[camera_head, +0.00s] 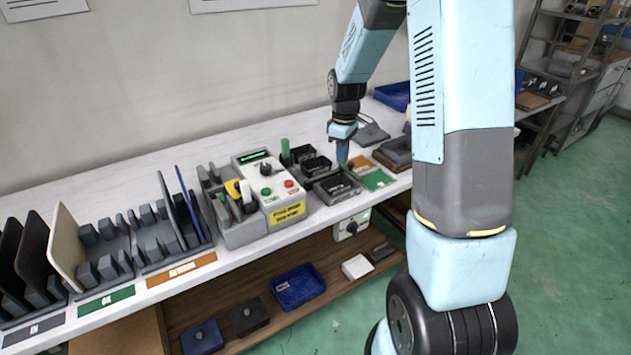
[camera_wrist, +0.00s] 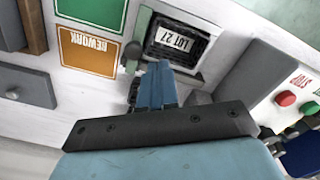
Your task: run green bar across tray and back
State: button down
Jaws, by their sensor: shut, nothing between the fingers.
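A dark tray (camera_head: 337,186) in a grey holder lies near the front of the bench. In the wrist view, the tray (camera_wrist: 183,45) carries a white LOT 27 label. My gripper (camera_head: 343,162) points down just behind and right of the tray; in the wrist view its fingers (camera_wrist: 157,72) are closed together, empty, beside the holder's edge. Whether they touch anything there I cannot tell.
A control box (camera_head: 270,184) with green and red buttons stands left of the tray. A green card (camera_head: 378,180) and an orange REWORK card (camera_wrist: 88,52) lie on its other side. Grey racks with upright panels (camera_head: 68,248) fill the bench's left. A blue bin (camera_head: 298,287) is below.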

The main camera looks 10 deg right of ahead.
jog(key=shift+r, duration=1.5)
jog(key=s+a+r+m+t, duration=0.1)
jog(key=s+r+m+t, duration=0.25)
jog(key=s+r, duration=1)
jog(key=s+r+m+t, duration=0.1)
jog(key=s+r+m, duration=0.2)
jog(key=s, duration=0.5)
jog(key=s+a+r+m+t, duration=0.1)
jog(key=s+r+m, duration=0.2)
jog(key=s+r, duration=0.2)
jog(key=s, duration=0.3)
jog(key=shift+s+r, duration=0.15)
jog(key=shift+s, duration=0.15)
jog(key=shift+a, duration=0.2)
